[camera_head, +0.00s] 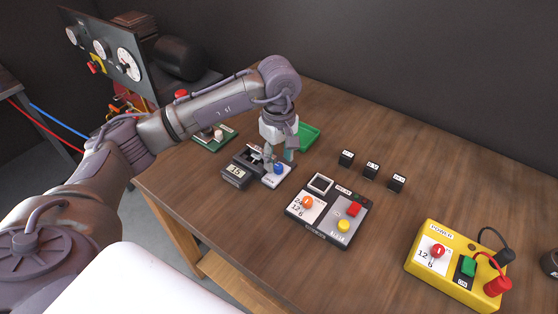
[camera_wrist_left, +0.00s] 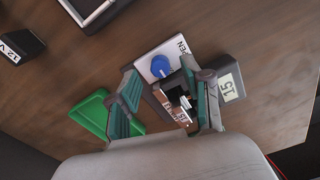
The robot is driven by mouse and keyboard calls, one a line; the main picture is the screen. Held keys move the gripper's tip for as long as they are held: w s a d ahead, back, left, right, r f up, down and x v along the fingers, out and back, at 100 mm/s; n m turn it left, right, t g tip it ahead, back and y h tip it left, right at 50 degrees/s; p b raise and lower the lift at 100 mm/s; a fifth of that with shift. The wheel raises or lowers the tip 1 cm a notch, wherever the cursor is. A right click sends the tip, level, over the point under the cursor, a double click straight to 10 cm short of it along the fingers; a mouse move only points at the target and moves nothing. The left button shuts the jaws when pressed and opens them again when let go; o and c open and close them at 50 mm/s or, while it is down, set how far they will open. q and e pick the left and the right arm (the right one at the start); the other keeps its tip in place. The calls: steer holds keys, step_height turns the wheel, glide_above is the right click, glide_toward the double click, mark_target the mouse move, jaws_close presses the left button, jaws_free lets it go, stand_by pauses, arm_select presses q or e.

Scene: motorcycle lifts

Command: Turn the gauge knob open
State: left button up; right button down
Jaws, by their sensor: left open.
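The blue gauge knob (camera_head: 278,168) sits on a small white plate (camera_head: 270,181) of the dark gauge unit (camera_head: 240,165) on the wooden table. In the left wrist view the blue knob (camera_wrist_left: 160,66) shows on its white plate, with "OPEN" printed along one edge. The gauge's display (camera_head: 236,171) reads 15. My left gripper (camera_head: 279,154) points down just above and behind the knob. In the left wrist view my left gripper (camera_wrist_left: 162,82) has its two teal-padded fingers apart with nothing held; the knob appears beyond the fingertips. My right gripper is out of view.
A green tray (camera_head: 310,134) lies close behind my left gripper. A black control box (camera_head: 327,214) and several small black blocks (camera_head: 371,170) stand to the right. A yellow power box (camera_head: 447,272) is at the front right.

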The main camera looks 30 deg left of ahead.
mark_target(278, 169)
arm_select(q)
steer(key=shift+f, duration=1.35)
jaws_close()
